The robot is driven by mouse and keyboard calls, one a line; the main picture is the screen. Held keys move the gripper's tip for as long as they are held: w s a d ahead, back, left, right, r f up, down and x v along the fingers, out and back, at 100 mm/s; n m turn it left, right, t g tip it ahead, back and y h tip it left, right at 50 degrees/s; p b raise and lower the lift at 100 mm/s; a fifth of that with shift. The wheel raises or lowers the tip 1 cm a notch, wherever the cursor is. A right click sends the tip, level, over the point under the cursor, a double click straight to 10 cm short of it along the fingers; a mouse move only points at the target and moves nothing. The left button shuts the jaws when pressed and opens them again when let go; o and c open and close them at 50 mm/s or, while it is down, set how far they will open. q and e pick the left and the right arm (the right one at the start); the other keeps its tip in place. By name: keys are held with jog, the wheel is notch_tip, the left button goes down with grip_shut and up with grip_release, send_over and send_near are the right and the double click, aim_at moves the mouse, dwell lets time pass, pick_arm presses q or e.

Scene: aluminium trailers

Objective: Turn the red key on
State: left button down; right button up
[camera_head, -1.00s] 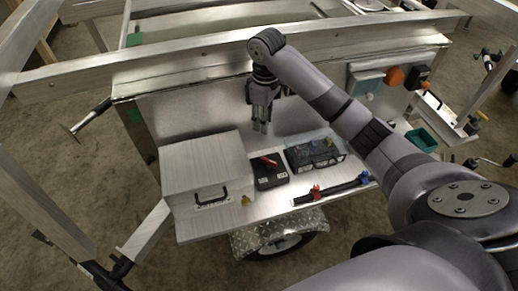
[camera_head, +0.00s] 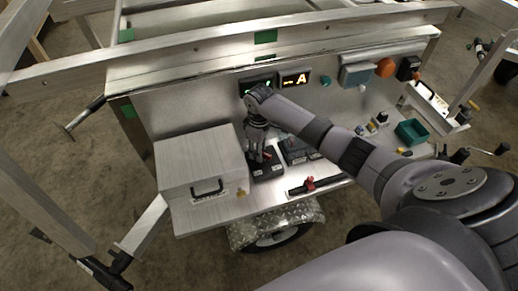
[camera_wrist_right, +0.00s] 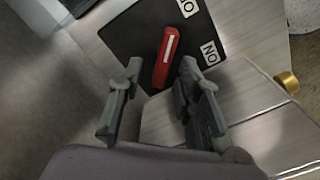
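The red key (camera_wrist_right: 165,55) is a red bar with a white stripe, on a black switch box (camera_wrist_right: 125,35) with white lettered labels. In the head view the black switch box (camera_head: 266,172) sits on the trailer shelf, right of the aluminium box; the key there is mostly hidden by my gripper. My right gripper (camera_head: 262,155) points down just above the switch box. In the wrist view its fingers (camera_wrist_right: 160,72) are open, spread to either side of the key's near end, with gaps visible. My left gripper is not in view.
The aluminium box (camera_head: 198,165) with a black handle stands close left of the switch. A dark battery-like box (camera_head: 300,150) is close right, partly behind my arm. A green bin (camera_head: 411,132) stands further right.

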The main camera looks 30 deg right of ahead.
jog(key=shift+f, duration=0.1)
jog(key=shift+c, duration=0.6)
grip_shut()
